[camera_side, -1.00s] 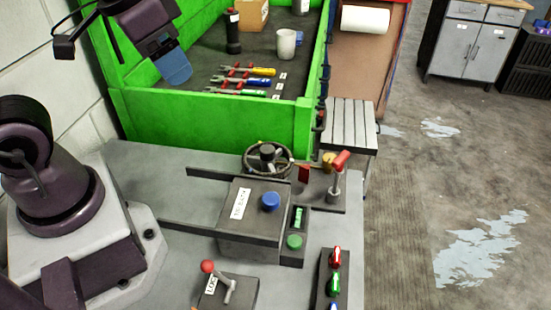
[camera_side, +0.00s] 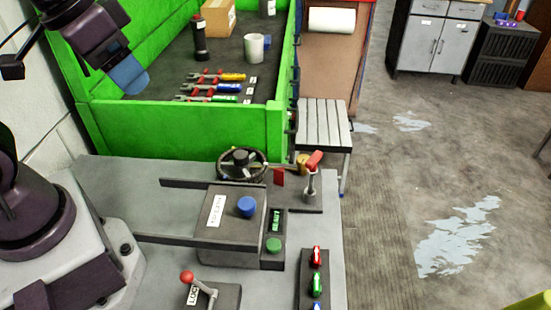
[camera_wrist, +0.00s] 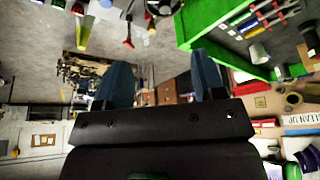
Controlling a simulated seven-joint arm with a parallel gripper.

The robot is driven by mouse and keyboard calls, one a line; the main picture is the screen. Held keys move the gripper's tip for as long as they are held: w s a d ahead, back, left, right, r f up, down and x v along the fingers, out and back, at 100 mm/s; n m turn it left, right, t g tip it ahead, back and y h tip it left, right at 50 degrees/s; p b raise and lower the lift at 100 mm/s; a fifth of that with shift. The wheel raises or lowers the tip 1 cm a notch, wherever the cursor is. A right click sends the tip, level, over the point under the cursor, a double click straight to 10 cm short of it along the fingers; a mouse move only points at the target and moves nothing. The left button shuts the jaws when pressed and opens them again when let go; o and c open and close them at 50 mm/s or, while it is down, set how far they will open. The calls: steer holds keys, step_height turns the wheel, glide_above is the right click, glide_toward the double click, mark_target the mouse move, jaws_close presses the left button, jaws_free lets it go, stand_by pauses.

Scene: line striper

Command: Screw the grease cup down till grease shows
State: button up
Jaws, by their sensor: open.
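My gripper (camera_side: 130,80) hangs at the upper left in the side view, above the near left corner of the green bin. In the wrist view its two blue fingers (camera_wrist: 162,78) stand wide apart with nothing between them. I cannot identify the grease cup for certain. A small brass-coloured round part (camera_side: 303,160) sits behind the red-handled lever, right of the black handwheel (camera_side: 241,165). It is partly hidden and well away from my gripper. No grease can be made out.
A grey machine deck carries a box with a blue knob (camera_side: 246,207), a green button (camera_side: 274,246), a red-handled lever (camera_side: 313,165) and a red-ball lever (camera_side: 188,278). The green bin (camera_side: 170,130) holds screwdriver-like tools, a white mug (camera_side: 254,48) and a carton. Open floor lies right.

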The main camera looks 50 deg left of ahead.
steer(key=w+d+f+g, duration=0.1)
steer(key=w+f+g, duration=0.15)
steer(key=w, duration=0.55)
steer(key=w+d+f+g, duration=0.1)
steer(key=w+d+f, duration=0.1)
steer(key=w+f, duration=0.35)
steer(key=n, duration=0.3)
glide_toward(303, 159)
steer(key=shift+g, duration=0.35)
steer(key=f, duration=0.6)
steer(key=w+f, duration=0.1)
steer(key=f, duration=0.2)
steer(key=shift+f, duration=0.25)
steer(key=shift+c, duration=0.2)
steer(key=c, duration=0.9)
